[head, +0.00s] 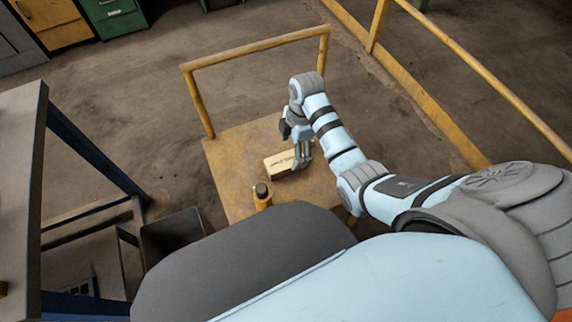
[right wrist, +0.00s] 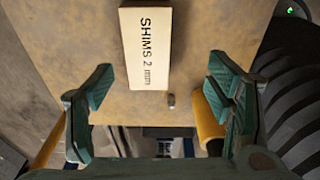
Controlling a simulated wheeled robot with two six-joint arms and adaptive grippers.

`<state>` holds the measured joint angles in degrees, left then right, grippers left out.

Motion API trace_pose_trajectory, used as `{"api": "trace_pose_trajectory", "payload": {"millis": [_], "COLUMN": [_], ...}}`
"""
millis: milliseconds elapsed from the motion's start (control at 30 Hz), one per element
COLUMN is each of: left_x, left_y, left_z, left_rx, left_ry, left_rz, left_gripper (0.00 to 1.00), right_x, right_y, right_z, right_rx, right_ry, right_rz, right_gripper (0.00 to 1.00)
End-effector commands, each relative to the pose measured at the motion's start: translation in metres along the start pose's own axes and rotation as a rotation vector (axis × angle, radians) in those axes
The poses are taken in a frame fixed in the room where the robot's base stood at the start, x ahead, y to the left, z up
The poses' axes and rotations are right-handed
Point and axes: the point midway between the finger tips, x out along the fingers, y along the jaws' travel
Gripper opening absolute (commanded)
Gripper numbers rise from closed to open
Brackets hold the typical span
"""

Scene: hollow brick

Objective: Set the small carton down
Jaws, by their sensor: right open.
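The small carton (head: 283,164) is a cream box lying on the wooden deck of a yellow-railed cart. In the right wrist view the carton (right wrist: 146,48) shows a face printed "SHIMS 2 mm". My right gripper (head: 303,152) is beside the carton's right end in the head view. In the right wrist view its green fingers (right wrist: 160,82) are spread wide, with nothing between the tips. The carton lies ahead of them, apart from both fingers. My left gripper is not in view.
The cart deck (head: 226,162) has free room around the carton. A yellow cylinder with a dark cap (head: 262,196) stands near its front edge. The cart's yellow rail (head: 255,47) rises behind. A workbench (head: 20,150) stands left.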

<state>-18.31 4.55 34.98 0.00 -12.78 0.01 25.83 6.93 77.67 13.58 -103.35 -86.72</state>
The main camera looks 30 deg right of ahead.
Motion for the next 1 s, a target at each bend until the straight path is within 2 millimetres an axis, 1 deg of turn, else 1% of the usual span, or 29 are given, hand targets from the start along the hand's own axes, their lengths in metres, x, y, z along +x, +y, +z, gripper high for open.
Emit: {"api": "trace_pose_trajectory", "payload": {"millis": [33,133,233,300,400,500,600,700,967,1000], "left_x": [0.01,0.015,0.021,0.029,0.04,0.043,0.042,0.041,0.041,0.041], "left_y": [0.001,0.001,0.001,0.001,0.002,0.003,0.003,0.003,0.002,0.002], "left_z": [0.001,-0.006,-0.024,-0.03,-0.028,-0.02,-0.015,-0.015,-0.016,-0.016], "left_rx": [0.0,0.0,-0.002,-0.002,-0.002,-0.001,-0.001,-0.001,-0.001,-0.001], "left_ry": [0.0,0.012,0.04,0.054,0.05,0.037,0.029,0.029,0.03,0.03], "left_rz": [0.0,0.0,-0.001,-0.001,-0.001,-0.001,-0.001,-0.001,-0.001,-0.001], "left_gripper": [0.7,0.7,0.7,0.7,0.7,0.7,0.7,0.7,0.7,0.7], "right_x": [0.017,0.033,0.045,0.059,0.079,0.088,0.087,0.087,0.086,0.086], "right_y": [0.0,0.001,0.003,0.006,0.009,0.009,0.009,0.009,0.009,0.009], "right_z": [0.0,-0.001,-0.002,-0.004,-0.006,-0.005,-0.005,-0.005,-0.006,-0.006], "right_rx": [0.0,0.0,0.0,0.001,0.002,0.002,0.002,0.002,0.002,0.002], "right_ry": [0.001,0.0,0.0,0.001,-0.001,-0.001,-0.001,-0.001,-0.001,-0.001], "right_rz": [-0.003,-0.002,-0.001,-0.001,-0.002,0.0,0.001,0.001,0.001,0.001], "right_gripper": [0.73,0.73,0.73,0.73,0.73,0.73,0.73,0.73,0.32,0.25]}}
